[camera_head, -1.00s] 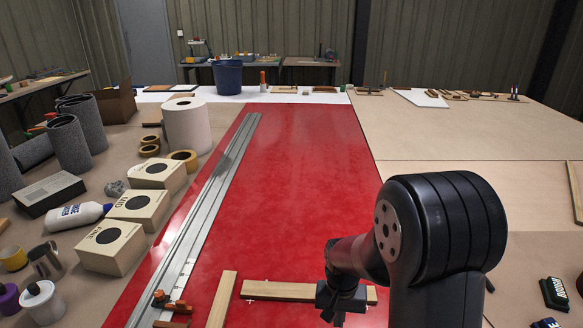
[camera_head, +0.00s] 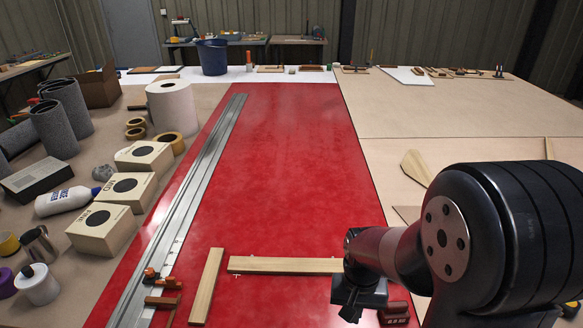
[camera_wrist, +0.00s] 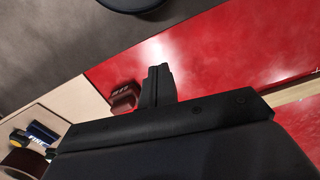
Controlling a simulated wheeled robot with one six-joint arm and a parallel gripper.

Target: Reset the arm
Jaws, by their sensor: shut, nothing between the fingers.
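My gripper (camera_head: 358,298) shows in the head view at the lower right, over the red sheet (camera_head: 283,150), just past the right end of a crosswise wooden strip (camera_head: 285,265). In the wrist view the fingers (camera_wrist: 157,84) are together and empty, in front of the red sheet. My arm enters from the lower right of the head view and hides part of the table there.
A dark red block (camera_head: 397,313) lies beside my gripper. A second wooden strip (camera_head: 207,287) and a long metal rail (camera_head: 190,205) lie to the left. Boxes, rolls and a bottle (camera_head: 68,200) crowd the left side. The far red sheet is clear.

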